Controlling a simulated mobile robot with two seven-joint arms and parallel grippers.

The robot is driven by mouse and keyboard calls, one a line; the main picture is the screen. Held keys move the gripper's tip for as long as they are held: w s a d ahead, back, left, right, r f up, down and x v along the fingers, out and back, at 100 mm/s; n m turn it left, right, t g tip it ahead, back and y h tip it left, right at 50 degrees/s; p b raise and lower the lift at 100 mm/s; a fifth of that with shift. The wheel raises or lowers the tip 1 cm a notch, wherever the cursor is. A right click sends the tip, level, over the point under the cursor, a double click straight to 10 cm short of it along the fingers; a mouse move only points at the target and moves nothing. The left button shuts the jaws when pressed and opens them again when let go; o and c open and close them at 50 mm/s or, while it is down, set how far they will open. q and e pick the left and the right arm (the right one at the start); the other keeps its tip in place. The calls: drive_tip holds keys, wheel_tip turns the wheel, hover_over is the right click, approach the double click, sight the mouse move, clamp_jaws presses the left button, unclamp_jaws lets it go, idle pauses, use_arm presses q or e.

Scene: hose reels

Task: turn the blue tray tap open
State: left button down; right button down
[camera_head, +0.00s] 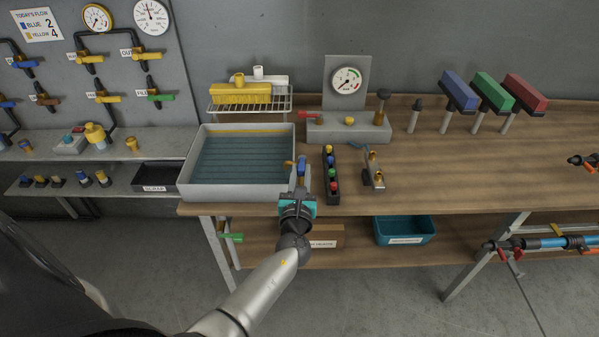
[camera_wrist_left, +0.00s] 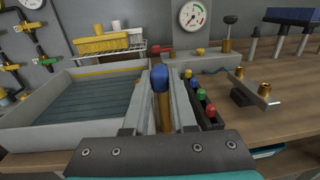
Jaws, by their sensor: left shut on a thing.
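The blue tray tap (camera_head: 301,168) is at the right side of the grey tray (camera_head: 187,178), near the front edge of the wooden bench. My left gripper (camera_head: 299,187) reaches it from the front and is shut on it. In the left wrist view, the blue top of the tap (camera_wrist_left: 160,76) stands up between the two fingers of my left gripper (camera_wrist_left: 161,105), with a brass-coloured part below it. The fingers hide much of the tap, and I cannot tell how far it is turned. My right gripper is not in view.
Close on the right stand a dark block with coloured knobs (camera_head: 331,178) and a small bracket with brass fittings (camera_head: 374,172). Behind is a grey gauge stand (camera_head: 348,128). A teal bin (camera_head: 405,230) sits on the lower shelf. The bench's right middle is clear.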

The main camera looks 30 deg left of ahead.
use_arm(q)
drive_tip(key=c, duration=0.7)
unclamp_jaws()
drive_tip(key=v, duration=1.5)
drive_tip(key=shift+s+d, duration=0.1)
drive_tip(key=shift+s, duration=0.05)
